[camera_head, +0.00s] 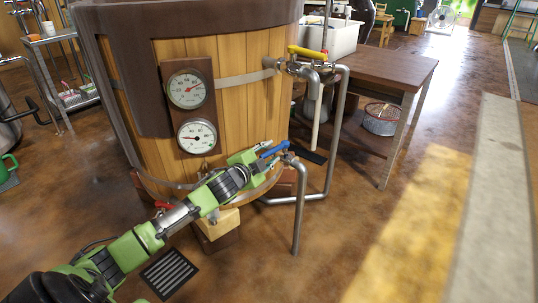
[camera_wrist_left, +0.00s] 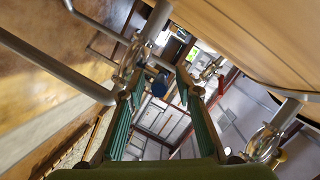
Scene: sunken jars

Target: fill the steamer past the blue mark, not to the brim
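The steamer (camera_head: 245,110) is a large wooden-staved vat with a brown cover, standing at the centre of the head view. A pipe valve with a blue handle (camera_head: 274,149) sticks out low on its right side. My left gripper (camera_head: 266,157) is at this handle. In the left wrist view its green-padded fingers (camera_wrist_left: 160,92) are apart, with the dark blue handle end (camera_wrist_left: 160,85) between their tips and gaps beside it. I cannot tell whether either finger touches it. No blue mark or water level can be made out. My right gripper is not in view.
A yellow-handled valve (camera_head: 307,52) sits higher on the steamer's pipework, and a red handle (camera_head: 164,204) is low at left. Two dial gauges (camera_head: 187,89) are on the front. A wooden table (camera_head: 385,67) stands behind right. A floor drain (camera_head: 169,272) lies in front; open floor is at right.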

